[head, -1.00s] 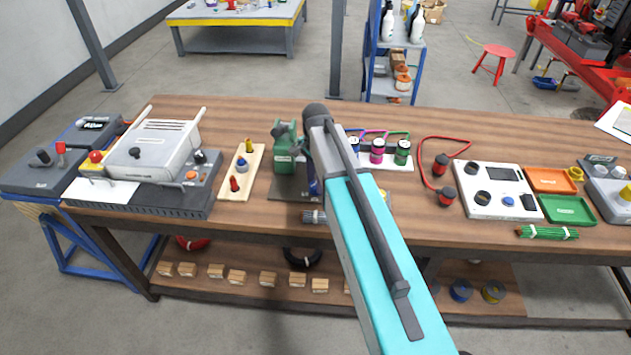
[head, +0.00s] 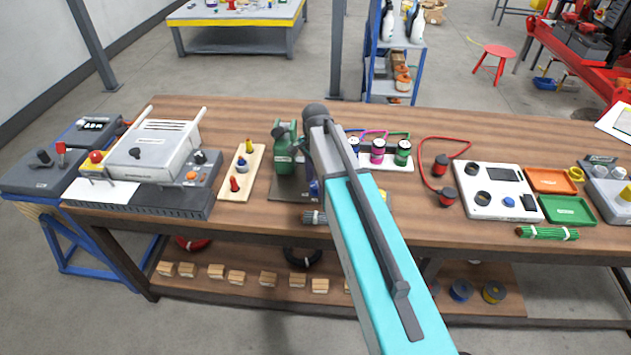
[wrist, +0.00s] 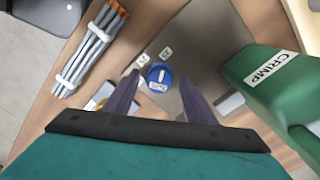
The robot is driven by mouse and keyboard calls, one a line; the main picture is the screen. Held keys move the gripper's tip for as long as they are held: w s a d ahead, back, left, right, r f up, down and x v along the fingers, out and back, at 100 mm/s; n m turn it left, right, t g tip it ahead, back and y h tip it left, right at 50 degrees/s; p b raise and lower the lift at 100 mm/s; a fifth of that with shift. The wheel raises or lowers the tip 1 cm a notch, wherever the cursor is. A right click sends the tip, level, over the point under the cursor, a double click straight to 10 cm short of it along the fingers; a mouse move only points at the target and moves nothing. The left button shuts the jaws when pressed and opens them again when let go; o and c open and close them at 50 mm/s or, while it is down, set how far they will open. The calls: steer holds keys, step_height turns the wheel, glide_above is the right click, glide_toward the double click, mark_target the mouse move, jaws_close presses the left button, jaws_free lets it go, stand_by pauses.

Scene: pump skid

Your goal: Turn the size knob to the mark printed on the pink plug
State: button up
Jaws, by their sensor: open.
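A blue round knob (wrist: 159,72) with a white label on it shows in the wrist view, beside the green crimp press (wrist: 268,82). Small white printed tags stand around the knob; their marks are too small to read surely. My gripper (wrist: 160,84) is open, with its two dark fingers to the left and right of the knob in the picture; I cannot tell whether they touch it.
The green press (head: 284,150) stands just left of my arm in the head view. A bundle of grey cables (wrist: 92,48) lies nearby. A board with small coloured pegs (head: 240,172) is further left. A white panel (head: 497,190) and orange and green trays are at right.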

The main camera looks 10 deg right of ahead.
mark_target(316, 185)
steer(key=shift+r, duration=0.15)
step_height(316, 185, up, 14)
steer(key=b, duration=0.2)
steer(key=shift+f+b, duration=0.2)
steer(key=shift+b, duration=0.15)
stand_by(0.5)
steer(key=shift+r, duration=0.1)
stand_by(0.3)
